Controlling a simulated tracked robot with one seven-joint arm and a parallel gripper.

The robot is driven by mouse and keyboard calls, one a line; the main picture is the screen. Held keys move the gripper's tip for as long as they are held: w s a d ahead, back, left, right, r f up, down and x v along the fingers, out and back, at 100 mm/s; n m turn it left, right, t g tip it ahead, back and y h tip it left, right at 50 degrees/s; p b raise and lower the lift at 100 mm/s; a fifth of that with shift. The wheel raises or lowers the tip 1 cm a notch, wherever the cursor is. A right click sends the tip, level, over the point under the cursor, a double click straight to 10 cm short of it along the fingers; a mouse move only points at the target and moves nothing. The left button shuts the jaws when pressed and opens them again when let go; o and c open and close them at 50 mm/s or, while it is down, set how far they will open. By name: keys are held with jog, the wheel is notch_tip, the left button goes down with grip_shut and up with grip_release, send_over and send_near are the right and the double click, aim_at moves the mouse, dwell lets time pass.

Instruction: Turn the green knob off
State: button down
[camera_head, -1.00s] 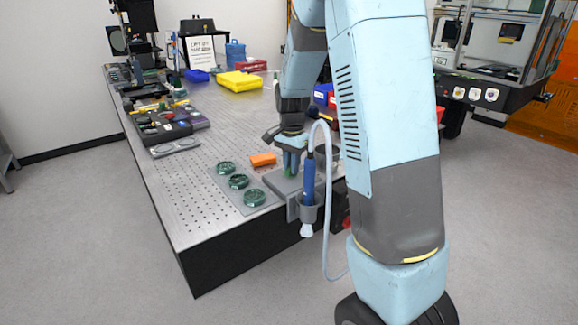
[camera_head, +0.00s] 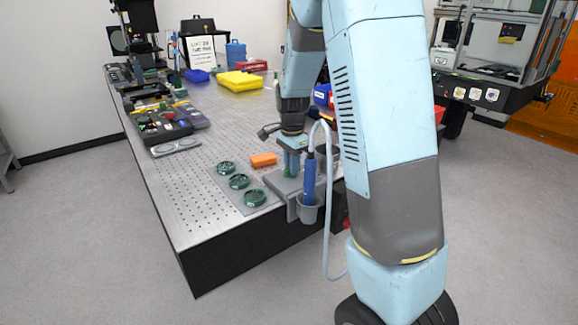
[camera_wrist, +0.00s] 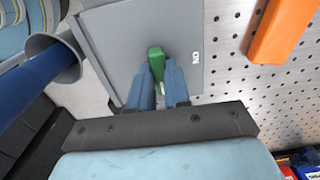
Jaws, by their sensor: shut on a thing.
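The green knob (camera_wrist: 156,62) sits on a flat grey plate (camera_wrist: 198,70) with a small white label, seen in the wrist view. My gripper (camera_wrist: 163,75) is shut on the knob, with one blue finger on each side of its near end. In the head view my gripper (camera_head: 294,160) points down at the plate (camera_head: 281,184) near the table's front right corner. Only a little of the green knob (camera_head: 288,173) shows there, beside my fingers.
A blue-handled tool (camera_head: 309,182) with a hose stands in a grey holder (camera_head: 308,212) right of the plate. An orange block (camera_head: 263,160) and several green round parts (camera_head: 239,181) lie to the left.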

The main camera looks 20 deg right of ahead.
jog(key=shift+s+d+f, duration=0.15)
jog(key=shift+s, duration=0.1)
jog(key=c, duration=1.1)
grip_release()
jog(key=shift+c, duration=0.2)
jog(key=shift+o, duration=0.3)
jog(key=shift+w, duration=0.1)
jog(key=shift+r, duration=0.25)
notch_tip(320, 180, up, 13)
jog(key=shift+r, duration=0.2)
jog(key=s+r+n+t, duration=0.2)
jog(key=s+n, duration=0.5)
jog(key=s, duration=0.7)
jog(key=s+a+r+n+t, duration=0.1)
jog(key=s+r+n+t, duration=0.2)
jog(key=s+n, duration=0.4)
jog(key=s+r, duration=0.1)
jog(key=s, duration=0.5)
jog(key=shift+s+a+r+n+t, duration=0.25)
jog(key=shift+s+n+t, duration=0.05)
jog(key=shift+s, duration=0.05)
